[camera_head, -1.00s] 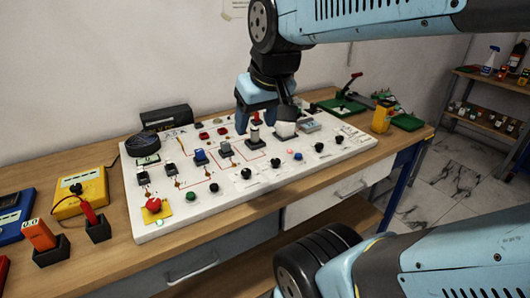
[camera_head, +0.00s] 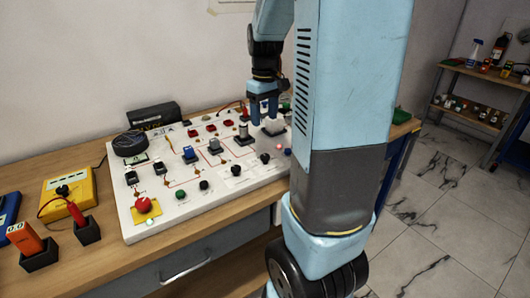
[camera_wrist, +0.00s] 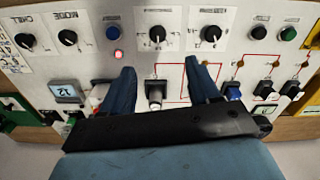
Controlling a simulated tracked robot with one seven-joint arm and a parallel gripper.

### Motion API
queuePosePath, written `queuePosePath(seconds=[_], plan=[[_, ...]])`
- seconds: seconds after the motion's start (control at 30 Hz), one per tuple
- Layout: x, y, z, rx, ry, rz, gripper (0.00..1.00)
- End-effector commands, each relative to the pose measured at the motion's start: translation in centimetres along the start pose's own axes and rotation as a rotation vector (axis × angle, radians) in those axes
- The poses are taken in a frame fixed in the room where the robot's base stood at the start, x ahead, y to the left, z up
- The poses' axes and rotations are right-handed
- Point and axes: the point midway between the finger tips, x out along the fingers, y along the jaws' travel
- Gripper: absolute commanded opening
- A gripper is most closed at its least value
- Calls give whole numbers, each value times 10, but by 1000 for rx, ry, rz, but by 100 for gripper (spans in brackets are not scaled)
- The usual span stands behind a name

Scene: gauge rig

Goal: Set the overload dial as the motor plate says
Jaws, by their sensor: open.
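The white control board (camera_head: 150,228) lies on the bench, and its front right is hidden behind my arm. My gripper (camera_head: 263,115) is open and empty, pointing down over the board's back right. In the wrist view my gripper (camera_wrist: 158,72) has its fingers spread below two black dials, the left one (camera_wrist: 157,34) and the right one (camera_wrist: 210,34). Their white pointers show, but their labels are too blurred to read. I cannot tell which dial is the overload dial. A grey-topped black part (camera_wrist: 154,92) shows between the fingers, at unclear depth. No motor plate is legible.
Two more dials, one (camera_wrist: 25,41) beside the MODE dial (camera_wrist: 68,38), sit at left in the wrist view. A lit red lamp (camera_wrist: 118,54) is near the left finger. A red emergency button (camera_head: 144,205) and a yellow meter (camera_head: 69,189) are at left in the head view.

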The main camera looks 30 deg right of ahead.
Motion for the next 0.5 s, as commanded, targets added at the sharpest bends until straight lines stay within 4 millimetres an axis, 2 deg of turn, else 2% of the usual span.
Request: queuePosePath(seconds=[0.27, 0.5], plan=[[21, 4, -1, -5, -13, -3, 61], [62, 4, 0, -5, -15, -3, 61]])
